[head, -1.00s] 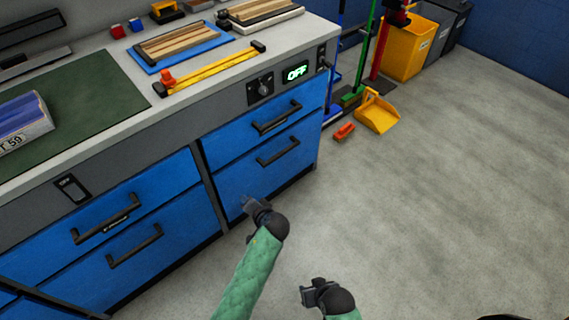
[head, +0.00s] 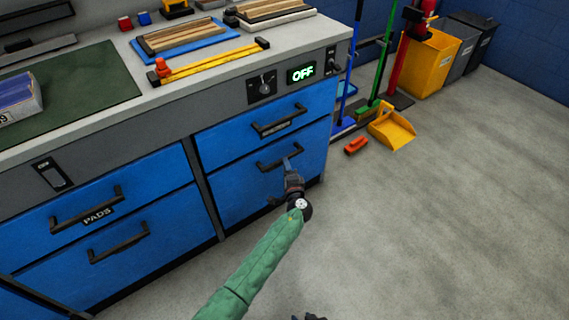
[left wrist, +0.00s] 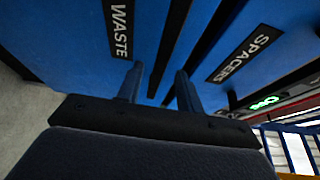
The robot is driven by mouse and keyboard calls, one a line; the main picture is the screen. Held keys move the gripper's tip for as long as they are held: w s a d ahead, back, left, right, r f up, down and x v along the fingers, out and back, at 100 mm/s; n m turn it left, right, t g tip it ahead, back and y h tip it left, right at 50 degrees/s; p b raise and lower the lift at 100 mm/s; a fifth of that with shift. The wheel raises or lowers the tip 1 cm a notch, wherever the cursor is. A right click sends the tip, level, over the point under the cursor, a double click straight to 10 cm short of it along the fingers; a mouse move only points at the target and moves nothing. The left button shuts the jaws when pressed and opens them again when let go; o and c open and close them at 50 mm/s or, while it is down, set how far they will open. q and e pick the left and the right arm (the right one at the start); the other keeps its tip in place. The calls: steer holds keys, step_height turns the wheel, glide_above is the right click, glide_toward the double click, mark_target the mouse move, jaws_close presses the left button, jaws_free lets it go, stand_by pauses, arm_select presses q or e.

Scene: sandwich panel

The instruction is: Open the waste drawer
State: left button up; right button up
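The waste drawer (head: 262,190) is the lower blue drawer in the right-hand column of the bench, and it is shut. Its WASTE label (left wrist: 120,30) shows in the left wrist view. Its dark bar handle (head: 268,163) is partly hidden by my left gripper (head: 289,163). In the left wrist view my left gripper (left wrist: 160,87) is open, with one finger on each side of the handle bar (left wrist: 174,40); I cannot tell whether they touch it. My right gripper (head: 312,317) barely shows at the bottom edge of the head view, and its fingers are unclear.
The SPACERS drawer (head: 235,140) is shut directly above. The PADS drawer (head: 150,185) and another drawer below it are on the left, both shut. An OFF display (head: 301,73) is on the bench front.

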arm_select(q)
steer(key=shift+x, duration=1.4)
steer(key=shift+a, duration=0.1)
jaws_close()
